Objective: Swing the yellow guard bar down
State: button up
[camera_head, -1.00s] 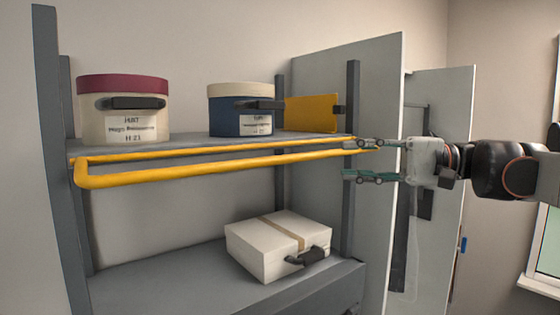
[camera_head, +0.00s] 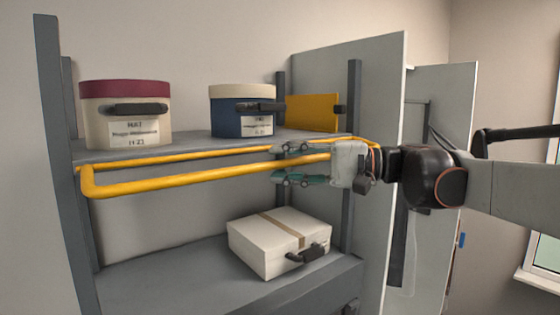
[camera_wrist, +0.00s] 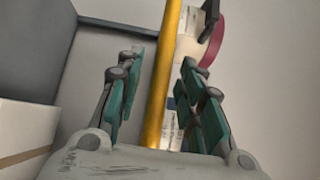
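The yellow guard bar (camera_head: 190,181) is a U-shaped tube that stands out level in front of the upper shelf. My gripper (camera_head: 273,164) is at the right part of its front run, with one finger above the bar and one below it in the head view. In the wrist view the bar (camera_wrist: 166,70) runs between the two green-padded fingers (camera_wrist: 160,88), with gaps on both sides. The gripper is open and has not closed on the bar. The gripper body hides a piece of the bar's right end.
On the upper shelf (camera_head: 190,146) stand a cream round box with a maroon lid (camera_head: 126,115), a blue round box (camera_head: 241,112) and a yellow panel (camera_head: 312,113). A white case (camera_head: 278,243) lies on the lower shelf. Grey panels (camera_head: 375,75) stand at the right.

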jog(key=shift+w, duration=0.1)
jog(key=shift+c, duration=0.6)
grip_shut()
jog(key=shift+r+m+h+p, duration=0.5)
jog(key=shift+r+p, duration=0.25)
jog(key=shift+r, duration=1.05)
jog(key=shift+o, duration=0.6)
grip_release()
jog(key=v, duration=1.2)
jog(key=shift+w+f, duration=0.1)
